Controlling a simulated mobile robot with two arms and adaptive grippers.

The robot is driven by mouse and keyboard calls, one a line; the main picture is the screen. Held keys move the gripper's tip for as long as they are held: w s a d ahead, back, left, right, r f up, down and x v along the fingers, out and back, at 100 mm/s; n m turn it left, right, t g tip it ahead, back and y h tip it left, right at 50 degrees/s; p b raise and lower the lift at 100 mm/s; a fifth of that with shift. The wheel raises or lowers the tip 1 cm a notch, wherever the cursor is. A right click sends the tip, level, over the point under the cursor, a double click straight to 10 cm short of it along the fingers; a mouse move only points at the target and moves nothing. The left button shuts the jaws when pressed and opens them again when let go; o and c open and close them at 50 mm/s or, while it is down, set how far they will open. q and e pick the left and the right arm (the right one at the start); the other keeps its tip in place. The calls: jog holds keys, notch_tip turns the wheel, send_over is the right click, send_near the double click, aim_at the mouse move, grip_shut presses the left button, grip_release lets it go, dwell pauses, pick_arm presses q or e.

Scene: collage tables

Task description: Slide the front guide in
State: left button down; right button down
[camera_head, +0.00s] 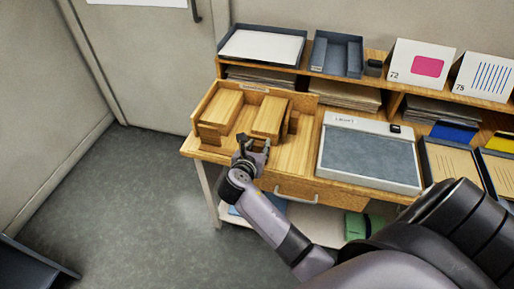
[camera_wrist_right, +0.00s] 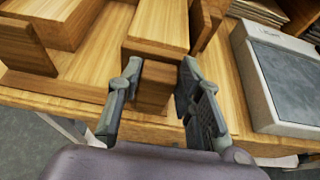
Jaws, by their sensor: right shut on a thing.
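A wooden tray with a tall back board (camera_head: 265,89) stands at the left end of the table. It holds two thick wooden blocks, a left one (camera_head: 222,108) and a right one (camera_head: 270,116). My right gripper (camera_head: 250,146) is at the tray's front, with its arm reaching in from the lower right. In the right wrist view, my right gripper (camera_wrist_right: 158,88) is shut on a small wooden block (camera_wrist_right: 156,82), seemingly the front guide, just in front of the larger right block (camera_wrist_right: 160,22). Its lower part is partly hidden by the gripper. My left gripper is not in view.
A grey-topped board (camera_head: 368,155) lies right of the tray and also shows in the right wrist view (camera_wrist_right: 290,80). A shelf with paper trays (camera_head: 262,46) and cards (camera_head: 418,63) stands behind. A drawer handle (camera_head: 290,195) sticks out below the table edge.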

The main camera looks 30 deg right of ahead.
aim_at(261, 138)
jog(key=w+d+p, duration=0.1)
jog(key=w+d, duration=0.1)
jog(key=d, duration=0.1)
jog(key=shift+w, duration=0.25)
jog(key=shift+r, duration=0.15)
jog(key=c, duration=1.5)
grip_release()
jog(key=o, duration=0.4)
jog(key=shift+s+a, duration=0.1)
jog(key=v, duration=1.1)
jog(key=shift+s+a+r, duration=0.15)
jog(key=shift+s+a, duration=0.05)
jog(key=shift+a, duration=0.1)
